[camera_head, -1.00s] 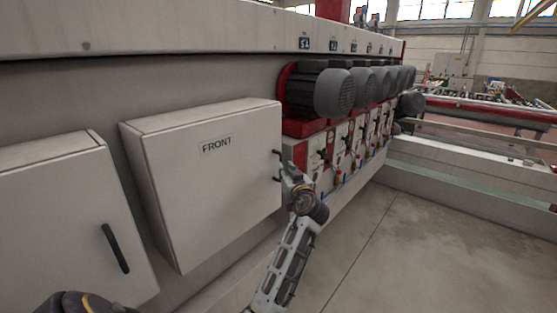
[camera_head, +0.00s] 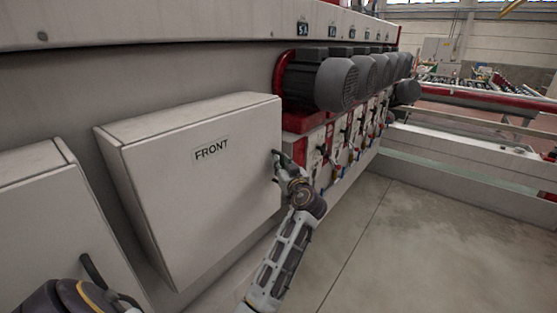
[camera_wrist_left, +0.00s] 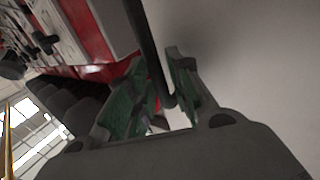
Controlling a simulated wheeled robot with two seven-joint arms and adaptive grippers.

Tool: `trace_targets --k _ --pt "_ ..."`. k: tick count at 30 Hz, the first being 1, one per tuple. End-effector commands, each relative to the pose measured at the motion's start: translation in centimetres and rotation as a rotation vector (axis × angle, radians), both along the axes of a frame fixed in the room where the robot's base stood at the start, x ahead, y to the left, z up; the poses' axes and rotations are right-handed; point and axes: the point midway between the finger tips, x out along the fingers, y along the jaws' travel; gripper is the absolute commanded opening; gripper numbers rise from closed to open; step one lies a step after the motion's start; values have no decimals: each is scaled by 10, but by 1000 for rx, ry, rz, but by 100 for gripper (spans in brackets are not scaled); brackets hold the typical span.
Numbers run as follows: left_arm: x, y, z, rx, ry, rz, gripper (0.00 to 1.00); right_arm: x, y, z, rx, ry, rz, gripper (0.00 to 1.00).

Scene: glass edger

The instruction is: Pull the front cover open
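The front cover (camera_head: 205,195) is a light grey box-shaped panel labelled FRONT on the side of the machine. No gap shows at its edges. Its dark bar handle (camera_wrist_left: 147,35) stands between the green-padded fingers in the left wrist view. The gripper and wrist hide most of the handle in the head view. My right gripper does not show.
Another grey cover (camera_head: 50,220) with a dark handle is at the left, partly hidden by a part of my arm. Grey motors (camera_head: 335,82) and red-and-white valve panels (camera_head: 335,145) sit close to the right of the gripper. Open concrete floor (camera_head: 410,245) lies at the right.

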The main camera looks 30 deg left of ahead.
Motion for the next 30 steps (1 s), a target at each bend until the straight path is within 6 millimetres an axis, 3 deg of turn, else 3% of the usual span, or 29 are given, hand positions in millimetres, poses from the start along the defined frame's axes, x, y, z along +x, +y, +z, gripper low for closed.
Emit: trace_targets --k 15,21,30 --pt "-1 -2 0 0 0 2 21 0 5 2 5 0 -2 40" --pt "-1 -2 0 0 0 2 0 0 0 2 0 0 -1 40" --pt "-1 -2 0 0 0 2 0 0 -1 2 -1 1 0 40"
